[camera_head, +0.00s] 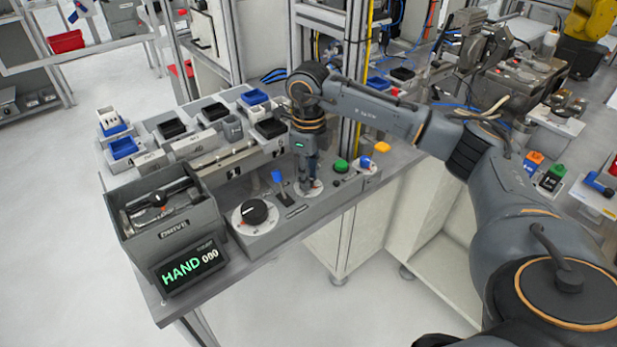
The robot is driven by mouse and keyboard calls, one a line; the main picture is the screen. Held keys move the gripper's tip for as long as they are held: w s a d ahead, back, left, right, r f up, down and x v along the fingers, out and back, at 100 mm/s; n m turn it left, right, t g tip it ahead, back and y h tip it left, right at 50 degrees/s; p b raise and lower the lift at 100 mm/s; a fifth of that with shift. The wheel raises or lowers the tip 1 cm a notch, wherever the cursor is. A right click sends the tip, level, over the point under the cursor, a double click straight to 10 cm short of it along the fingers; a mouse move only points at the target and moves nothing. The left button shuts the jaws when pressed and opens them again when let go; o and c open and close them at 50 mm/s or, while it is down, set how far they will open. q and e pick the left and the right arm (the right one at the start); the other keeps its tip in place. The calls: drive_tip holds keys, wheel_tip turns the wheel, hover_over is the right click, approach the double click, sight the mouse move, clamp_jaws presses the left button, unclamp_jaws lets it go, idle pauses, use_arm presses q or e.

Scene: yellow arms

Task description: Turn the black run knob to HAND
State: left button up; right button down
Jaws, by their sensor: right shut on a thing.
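My right gripper (308,178) points down over a small white dial (309,190) on the grey control panel (283,226). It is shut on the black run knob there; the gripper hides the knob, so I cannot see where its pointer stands. My left gripper is not in view.
Bins (172,128) stand behind.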

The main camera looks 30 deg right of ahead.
drive_tip(key=shift+n, duration=0.8)
drive_tip(key=shift+b, duration=0.3)
drive_tip(key=c, duration=1.1)
unclamp_jaws()
drive_tip(key=shift+r, duration=0.1)
wheel_tip(320, 180, up, 12)
drive_tip(key=shift+f, duration=0.1)
